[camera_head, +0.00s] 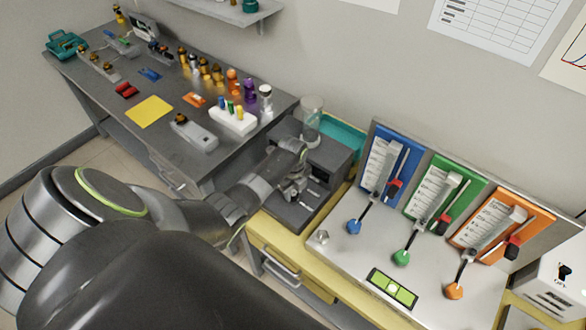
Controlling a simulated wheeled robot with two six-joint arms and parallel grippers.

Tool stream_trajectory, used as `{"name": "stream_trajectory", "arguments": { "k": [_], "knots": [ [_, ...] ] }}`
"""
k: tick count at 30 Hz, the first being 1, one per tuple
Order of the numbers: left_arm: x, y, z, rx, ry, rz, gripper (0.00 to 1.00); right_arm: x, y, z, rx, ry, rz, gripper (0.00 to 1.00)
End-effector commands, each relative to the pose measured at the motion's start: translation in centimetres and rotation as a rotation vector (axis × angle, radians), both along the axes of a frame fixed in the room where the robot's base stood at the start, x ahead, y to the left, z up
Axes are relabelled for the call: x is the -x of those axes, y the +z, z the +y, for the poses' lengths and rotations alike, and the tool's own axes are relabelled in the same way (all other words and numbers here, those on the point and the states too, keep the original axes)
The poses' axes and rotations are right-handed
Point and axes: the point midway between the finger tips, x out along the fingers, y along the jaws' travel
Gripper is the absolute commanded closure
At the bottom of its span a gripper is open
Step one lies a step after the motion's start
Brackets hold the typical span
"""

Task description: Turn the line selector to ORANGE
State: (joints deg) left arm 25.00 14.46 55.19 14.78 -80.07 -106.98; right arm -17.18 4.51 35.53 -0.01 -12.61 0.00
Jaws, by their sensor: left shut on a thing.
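My left gripper (294,187) reaches in from the left and is at the front of a dark machine (326,160). It is shut on a small part there, which the fingers mostly hide. The line panel (344,262) stands to the right of the machine. It has a blue board (381,143), a green board (469,187) and an orange board (536,222). A blue-ended lever (354,226), a green-ended lever (401,257) and an orange-ended lever (454,291) stand in front of them. I cannot tell which part is the line selector. My right gripper is out of view.
A silver knob (322,237) and a green-lit display (392,289) are on the panel's front. A clear jar (311,115) sits on the machine, with a teal tray (345,138) behind. A grey bench (106,92) with several bottles is at the left. A white box (553,290) is at far right.

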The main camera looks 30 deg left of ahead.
Motion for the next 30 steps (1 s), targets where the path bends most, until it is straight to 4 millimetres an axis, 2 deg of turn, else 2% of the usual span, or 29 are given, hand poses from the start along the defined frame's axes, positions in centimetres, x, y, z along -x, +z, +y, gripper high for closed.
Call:
{"name": "stream_trajectory", "arguments": {
  "k": [12, 30],
  "knots": [
    [-0.07, 0.06, -0.01, 0.000, -0.252, -0.002, 0.92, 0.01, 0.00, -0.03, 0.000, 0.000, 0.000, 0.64],
    [-0.07, 0.06, -0.02, 0.000, -0.316, -0.002, 0.92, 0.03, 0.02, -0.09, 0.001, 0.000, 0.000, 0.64]
  ]
}}
